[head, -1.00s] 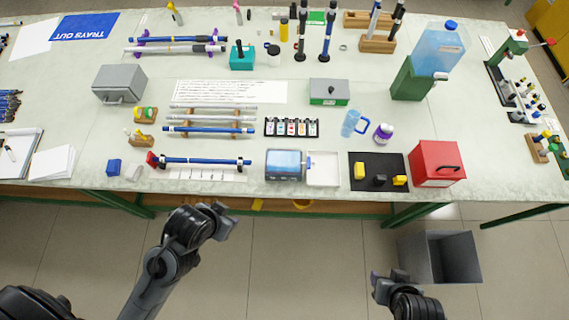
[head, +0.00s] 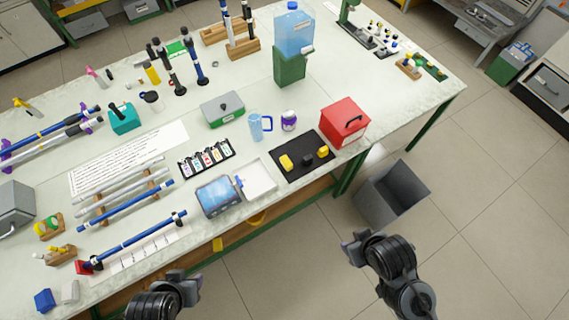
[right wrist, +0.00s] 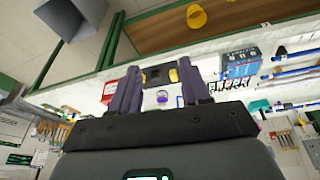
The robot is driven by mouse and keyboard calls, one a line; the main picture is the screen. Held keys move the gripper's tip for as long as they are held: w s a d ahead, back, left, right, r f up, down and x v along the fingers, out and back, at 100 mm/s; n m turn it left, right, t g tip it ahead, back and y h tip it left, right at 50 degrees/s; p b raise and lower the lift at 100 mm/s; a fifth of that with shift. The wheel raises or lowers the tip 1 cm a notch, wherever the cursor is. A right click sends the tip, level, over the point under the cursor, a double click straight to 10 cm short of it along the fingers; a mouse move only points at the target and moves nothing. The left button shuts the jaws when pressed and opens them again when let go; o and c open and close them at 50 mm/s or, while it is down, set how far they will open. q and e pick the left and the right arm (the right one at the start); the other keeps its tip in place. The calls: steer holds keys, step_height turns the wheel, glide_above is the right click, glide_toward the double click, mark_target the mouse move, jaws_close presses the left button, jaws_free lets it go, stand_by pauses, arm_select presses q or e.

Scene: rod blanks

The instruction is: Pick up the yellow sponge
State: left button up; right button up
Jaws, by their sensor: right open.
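Two small yellow blocks lie on a black mat (head: 290,178) near the table's front edge in the head view: a left one (head: 286,163) and a right one (head: 322,151). I cannot tell which is the sponge. A small black block (head: 307,160) lies between them. My right gripper (head: 356,246) is open and empty, off the table in front of it and well short of the mat. In the right wrist view, the mat shows far off between the open fingers (right wrist: 158,68). My left gripper (head: 188,287) is below the table's front edge, its jaws unclear.
A red box (head: 344,123) stands right of the mat and a white tray (head: 260,179) left of it. A purple-capped bottle (head: 289,121) and blue mug (head: 260,126) stand behind. A grey bin (head: 393,192) is on the floor. A yellow container (right wrist: 196,16) sits below the tabletop.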

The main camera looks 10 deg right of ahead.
stand_by(0.4)
steer(key=o, duration=1)
steer(key=shift+w, duration=0.1)
